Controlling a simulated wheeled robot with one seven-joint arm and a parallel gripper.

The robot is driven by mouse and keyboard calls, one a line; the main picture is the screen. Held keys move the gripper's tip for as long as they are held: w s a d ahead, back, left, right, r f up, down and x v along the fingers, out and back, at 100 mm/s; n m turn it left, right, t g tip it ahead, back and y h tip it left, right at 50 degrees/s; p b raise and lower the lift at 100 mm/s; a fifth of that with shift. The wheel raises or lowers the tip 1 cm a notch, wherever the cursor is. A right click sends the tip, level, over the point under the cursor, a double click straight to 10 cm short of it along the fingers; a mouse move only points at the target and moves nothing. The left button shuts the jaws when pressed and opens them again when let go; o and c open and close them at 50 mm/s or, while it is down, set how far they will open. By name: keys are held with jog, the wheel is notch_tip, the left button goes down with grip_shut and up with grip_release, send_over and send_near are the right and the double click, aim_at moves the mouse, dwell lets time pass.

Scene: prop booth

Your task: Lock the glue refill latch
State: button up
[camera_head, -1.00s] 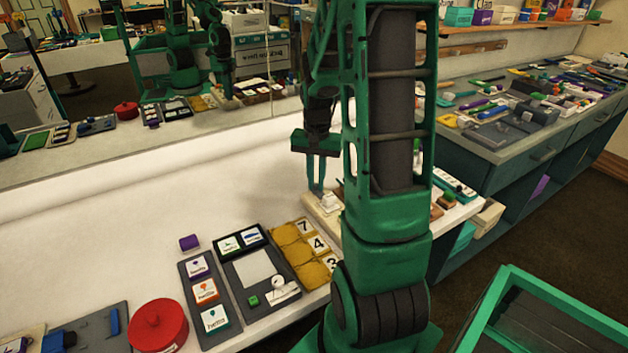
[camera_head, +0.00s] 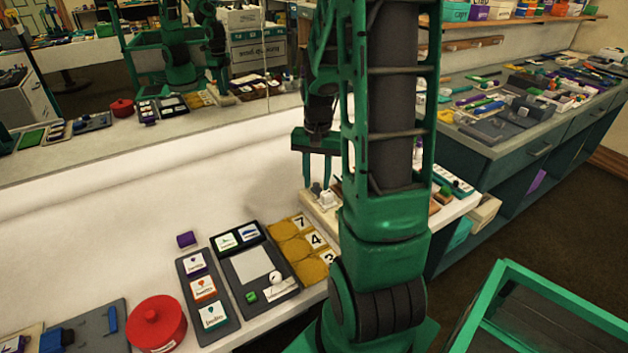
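My gripper (camera_head: 317,186) points down over the right end of the white table, with its two green fingers apart and a gap between them. A small white piece (camera_head: 327,199) sits just below the fingertips on a pale board (camera_head: 318,214). It may be the glue refill latch, but it is too small to tell, and so is its position. I cannot tell whether a fingertip touches it. My own arm hides much of the board and whatever lies behind it.
Left of the board are yellow pads with number cards (camera_head: 291,247), a dark tray (camera_head: 247,270), a card rack (camera_head: 208,297), a purple block (camera_head: 186,239) and a red round tin (camera_head: 157,323). A mirror stands behind the table. A cluttered counter (camera_head: 480,142) is at right.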

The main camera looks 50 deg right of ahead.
aim_at(316, 184)
notch_tip(316, 184, up, 10)
jog(key=shift+r, duration=0.25)
dwell(0.7)
